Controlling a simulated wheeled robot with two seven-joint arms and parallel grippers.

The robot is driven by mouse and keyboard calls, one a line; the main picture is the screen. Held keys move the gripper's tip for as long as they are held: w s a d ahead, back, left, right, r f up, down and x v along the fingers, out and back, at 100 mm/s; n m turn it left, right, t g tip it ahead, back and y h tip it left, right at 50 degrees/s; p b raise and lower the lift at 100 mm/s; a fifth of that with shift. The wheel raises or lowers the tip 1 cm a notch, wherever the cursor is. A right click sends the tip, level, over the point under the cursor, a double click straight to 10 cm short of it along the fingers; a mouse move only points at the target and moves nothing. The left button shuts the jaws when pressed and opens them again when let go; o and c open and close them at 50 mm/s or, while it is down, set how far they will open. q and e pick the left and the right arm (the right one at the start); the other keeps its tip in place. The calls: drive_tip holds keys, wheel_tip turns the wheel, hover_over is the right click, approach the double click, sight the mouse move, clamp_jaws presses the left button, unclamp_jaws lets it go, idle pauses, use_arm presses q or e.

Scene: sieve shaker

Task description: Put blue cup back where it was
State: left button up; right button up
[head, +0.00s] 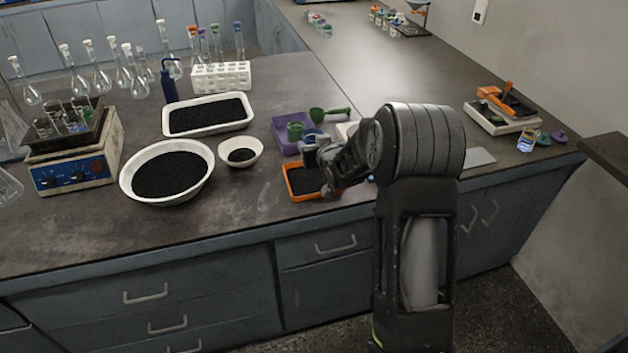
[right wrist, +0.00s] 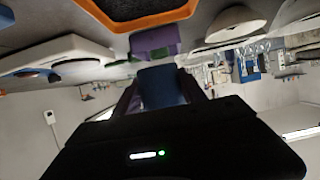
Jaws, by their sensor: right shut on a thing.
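The blue cup (head: 313,135) shows in the head view as a small blue patch beside my right gripper (head: 318,158), largely hidden by it. In the right wrist view, which is upside down, the blue cup (right wrist: 160,88) sits between the fingers of my right gripper, which is shut on it. A purple tray (head: 282,128) lies just behind the gripper, with a green cup (head: 295,131) on it. I cannot tell whether the blue cup touches the tray. My left gripper is not in view.
An orange-rimmed tray of dark grains (head: 291,190) lies under and in front of the gripper. A small white bowl (head: 258,147), a large white bowl (head: 207,180) and a white tray (head: 246,124) stand to the left. A green scoop (head: 325,114) lies behind.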

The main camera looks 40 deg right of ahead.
drive_tip(key=shift+f, duration=0.1)
hover_over(314, 179)
drive_tip(key=shift+s+f+p, duration=0.1)
drive_tip(key=shift+f+p, duration=0.3)
drive_tip(key=shift+f, duration=2.4)
wheel_tip(314, 179, down, 4)
drive_tip(key=shift+r+p, duration=0.2)
drive_tip(key=shift+p, duration=0.1)
drive_tip(key=shift+f, duration=0.3)
drive_tip(key=shift+f, duration=0.15)
drive_tip(key=o, duration=1.5)
drive_tip(key=shift+c, duration=0.2)
